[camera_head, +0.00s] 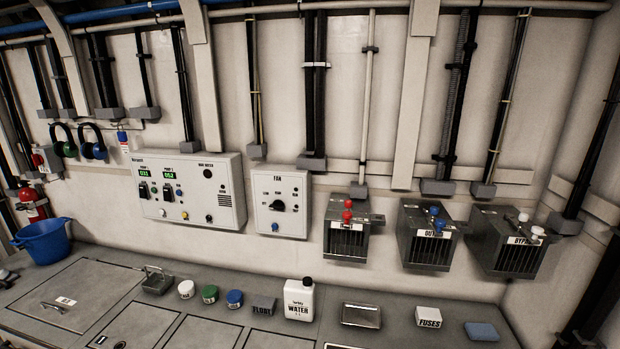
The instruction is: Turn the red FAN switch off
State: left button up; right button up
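The white FAN box (281,201) hangs on the wall in the middle of the head view. Its rotary switch (278,206) looks black, not red, with small labels around it. The knob seems to point to the left, but its exact setting is too small to read. Small dark buttons or lamps sit at the box's right side. Neither of my grippers is in view, and nothing touches the box.
A larger white control panel (220,173) is left of the FAN box. Metal boxes with red (347,216), blue (438,226) and white (532,240) handles hang to the right. The counter below holds several jars, a white water jug (299,300) and a fuses box (428,317).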

aim_at(37, 160)
jog(key=u, duration=1.65)
jog(key=i+j+u, duration=0.3)
jog(key=i, duration=0.15)
jog(key=i+j+u, duration=0.15)
jog(key=i+u, duration=0.15)
jog(key=i, duration=0.15)
jog(key=i+j+u, duration=0.1)
jog(key=i+u, duration=0.2)
jog(key=i, duration=0.9)
jog(key=i+j+z, duration=0.2)
jog(key=i, duration=0.2)
jog(key=i+z, duration=0.15)
jog(key=i, duration=0.25)
